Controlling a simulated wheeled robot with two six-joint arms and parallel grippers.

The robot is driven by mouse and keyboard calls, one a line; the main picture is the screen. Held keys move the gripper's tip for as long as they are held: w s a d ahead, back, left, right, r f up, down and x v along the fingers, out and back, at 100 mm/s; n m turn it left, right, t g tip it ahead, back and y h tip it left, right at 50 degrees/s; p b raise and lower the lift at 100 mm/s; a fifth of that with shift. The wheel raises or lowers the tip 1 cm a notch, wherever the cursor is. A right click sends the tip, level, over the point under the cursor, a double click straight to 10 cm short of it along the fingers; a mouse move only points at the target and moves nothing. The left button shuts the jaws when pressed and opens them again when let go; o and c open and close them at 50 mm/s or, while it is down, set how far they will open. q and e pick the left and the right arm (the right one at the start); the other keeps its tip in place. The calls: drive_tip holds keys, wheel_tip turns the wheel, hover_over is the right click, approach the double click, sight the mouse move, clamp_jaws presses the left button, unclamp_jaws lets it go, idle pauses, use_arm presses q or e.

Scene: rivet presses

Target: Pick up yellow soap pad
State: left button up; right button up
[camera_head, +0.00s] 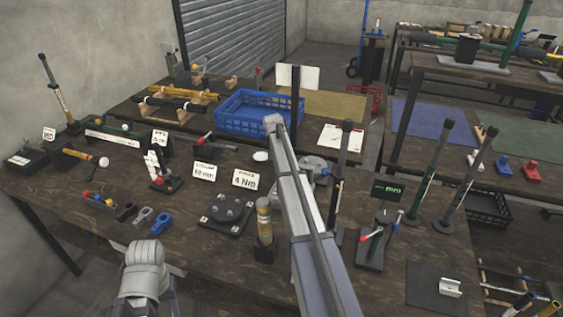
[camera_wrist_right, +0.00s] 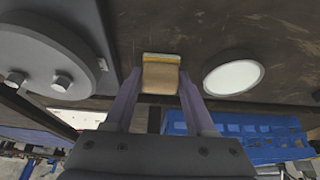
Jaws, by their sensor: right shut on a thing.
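The yellow soap pad (camera_wrist_right: 161,77) is a small tan-yellow block with a paler edge, in the middle of the right wrist view. My right gripper (camera_wrist_right: 158,88) is shut on it, with one finger against each side. Dark brown tabletop shows beyond the pad; I cannot tell whether the pad touches it. In the head view my right arm hides the pad and its gripper. My left arm comes in at the lower left, but its gripper jaws do not show.
A white round disc (camera_wrist_right: 233,77) lies beside the pad; a grey bolted base (camera_wrist_right: 40,62) is on the other side. A blue crate (camera_head: 232,125) stands behind. Upright tools, including a yellow-banded one (camera_head: 264,222), and several small signs crowd the table (camera_head: 180,223).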

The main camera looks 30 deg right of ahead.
clamp_jaws()
drive_tip(key=shift+r, duration=0.1)
wheel_tip(320, 180, up, 10)
drive_tip(key=p, duration=1)
drive_tip(key=shift+o, duration=2)
unclamp_jaws()
drive_tip(key=c, duration=0.6)
